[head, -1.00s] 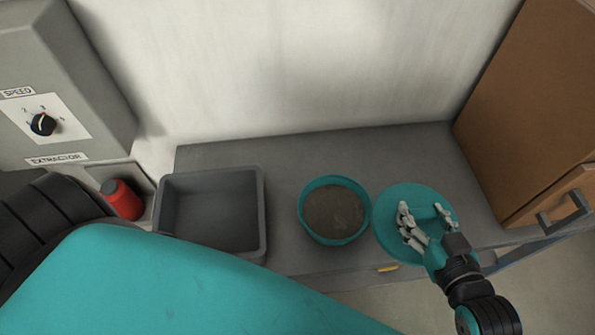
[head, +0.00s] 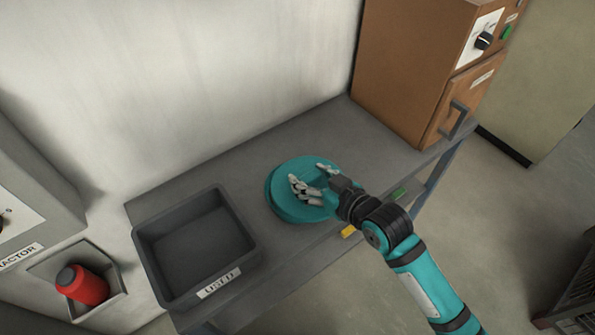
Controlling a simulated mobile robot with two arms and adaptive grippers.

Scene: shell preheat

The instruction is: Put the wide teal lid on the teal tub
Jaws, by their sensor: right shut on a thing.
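The wide teal lid (head: 288,172) is over the teal tub (head: 279,209) on the grey bench. The lid covers the tub's opening, and only a strip of the tub's side shows below the lid at the left and front. I cannot tell whether the lid rests fully on the rim or sits slightly above it. My right gripper (head: 315,180) is shut on the lid, its fingers on the top of the lid. My left gripper is not in view.
A grey bin (head: 165,225) labelled USED stands on the bench to the left. A brown cabinet (head: 405,65) with a handle stands at the right end. A red bottle (head: 84,287) sits in a holder at lower left. Bare bench (head: 235,165) lies behind the tub.

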